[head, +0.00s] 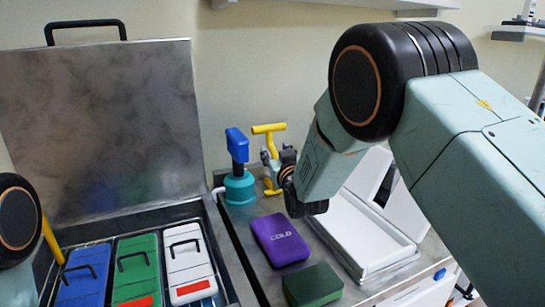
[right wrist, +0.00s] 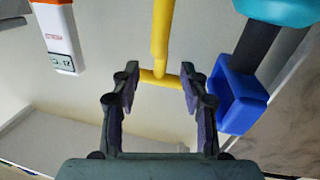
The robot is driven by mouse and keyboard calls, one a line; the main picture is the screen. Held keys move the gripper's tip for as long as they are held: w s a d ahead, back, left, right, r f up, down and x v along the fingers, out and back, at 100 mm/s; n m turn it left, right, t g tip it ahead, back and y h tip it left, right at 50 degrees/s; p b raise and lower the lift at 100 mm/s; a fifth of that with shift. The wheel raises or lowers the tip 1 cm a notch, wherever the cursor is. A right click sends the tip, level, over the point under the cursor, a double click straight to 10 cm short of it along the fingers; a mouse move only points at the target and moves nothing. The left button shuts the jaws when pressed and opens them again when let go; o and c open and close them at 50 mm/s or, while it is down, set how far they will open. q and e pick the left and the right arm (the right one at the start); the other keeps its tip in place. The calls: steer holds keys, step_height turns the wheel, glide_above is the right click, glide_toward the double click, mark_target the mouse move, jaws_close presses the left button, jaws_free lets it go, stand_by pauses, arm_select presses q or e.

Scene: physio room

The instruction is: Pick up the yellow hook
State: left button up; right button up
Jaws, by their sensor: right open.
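The yellow hook (head: 268,129) stands upright behind the purple pack, with a T-shaped bar at its top and yellow showing again low down. My right gripper (head: 287,178) is in front of it and hides part of its shaft. In the right wrist view the hook's shaft (right wrist: 161,35) and crossbar (right wrist: 160,79) show between the tips of my open right gripper (right wrist: 160,72). The fingers look empty, and I cannot tell whether the bar is within their reach. My left gripper is out of view.
A teal bottle (head: 239,188) with a blue top (head: 237,145) stands just left of the hook, close to my right finger in the wrist view (right wrist: 238,98). A purple pack (head: 278,240), green block (head: 313,284) and white tray (head: 378,262) lie nearby. An open metal case (head: 100,120) is left.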

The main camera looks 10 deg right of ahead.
mark_target(271, 143)
steer(key=w, duration=0.3)
steer(key=shift+w+a+b, duration=0.1)
steer(key=shift+a+b, duration=0.15)
steer(key=shift+b, duration=0.05)
steer(key=shift+w+d, duration=0.25)
steer(key=shift+w, duration=0.55)
steer(key=shift+w+a, duration=0.15)
steer(key=shift+r, duration=0.1)
steer(key=shift+c, duration=1.3)
steer(key=c, duration=0.6)
jaws_close()
